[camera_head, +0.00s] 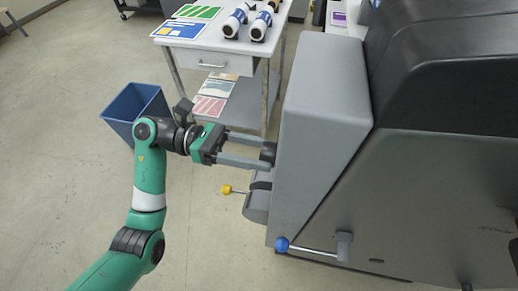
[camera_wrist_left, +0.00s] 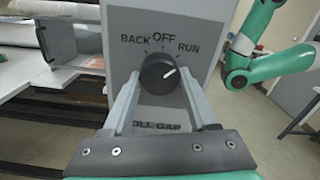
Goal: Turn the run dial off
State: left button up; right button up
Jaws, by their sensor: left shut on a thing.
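The run dial (camera_wrist_left: 158,74) is a round black knob on the grey machine panel in the left wrist view. The words BACK, OFF and RUN are printed around its top. Its white pointer mark points up and right, toward RUN. My left gripper (camera_wrist_left: 161,88) has one finger on each side of the dial and is shut on it. In the head view my left gripper (camera_head: 267,151) reaches the left end face of the grey laminator (camera_head: 325,110), where the dial is mostly hidden. My right gripper is not in view.
A yellow-knobbed lever (camera_head: 227,190) sticks out below my left gripper, and a blue-knobbed handle (camera_head: 282,244) lies lower right. A blue bin (camera_head: 118,118) stands behind my left arm. A table (camera_head: 205,59) with sheets and rolls is at the back. Floor at the left is clear.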

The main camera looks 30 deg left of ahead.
pick_arm(q)
jog(key=shift+s+r+n+p, duration=0.1)
jog(key=shift+r+n+p, duration=0.05)
jog(key=shift+n+p, duration=3.85)
jog(key=shift+n, duration=0.3)
jog(key=o, duration=1.4)
jog(key=shift+a, duration=0.1)
jog(key=b+v, duration=0.1)
jog(key=v, duration=1)
jog(key=shift+a, duration=0.15)
